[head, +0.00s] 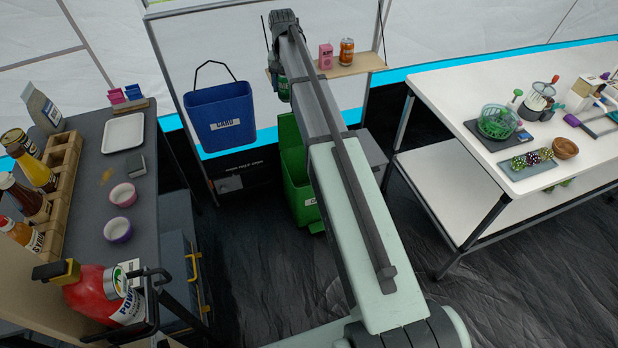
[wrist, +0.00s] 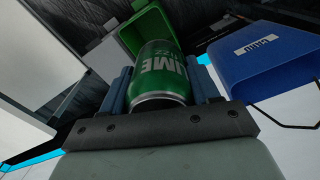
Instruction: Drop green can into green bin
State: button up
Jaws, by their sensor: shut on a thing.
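The green can (wrist: 162,72), with "LIME" in white letters, is between the two blue-grey fingers of my gripper (wrist: 163,84) in the wrist view. The gripper is shut on it. In the head view, a small green part of the can (head: 284,92) shows beside my arm, which hides most of the gripper. The green bin (head: 297,190) stands open on the floor, partly hidden behind my arm. In the wrist view the green bin (wrist: 130,40) shows beyond the can, apart from it.
A blue bin (head: 220,115) hangs left of the green bin. A small wooden shelf (head: 345,66) holds a pink carton (head: 326,57) and an orange can (head: 346,52). A white table (head: 460,120) stands at right, a dark counter (head: 150,185) at left.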

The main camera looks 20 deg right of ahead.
jog(key=s+a+f+n, duration=0.1)
jog(key=s+f+n, duration=0.1)
jog(key=s+f, duration=0.35)
jog(key=s+a+f+n, duration=0.1)
jog(key=s+f, duration=0.1)
jog(key=s, duration=0.7)
jog(key=w+d+f+m, duration=0.5)
jog(key=w+f, duration=0.3)
jog(key=f, duration=0.7)
jog(key=w+d+f+m, duration=0.5)
jog(key=w+f+m, duration=0.2)
jog(key=f, duration=0.7)
jog(key=w+d+f+m, duration=0.5)
jog(key=w+f, duration=0.5)
jog(key=f, duration=0.5)
jog(key=shift+w+d+f+m, duration=0.2)
jog(key=shift+f+m, duration=0.15)
jog(key=shift+m, duration=0.45)
jog(key=o, duration=1.1)
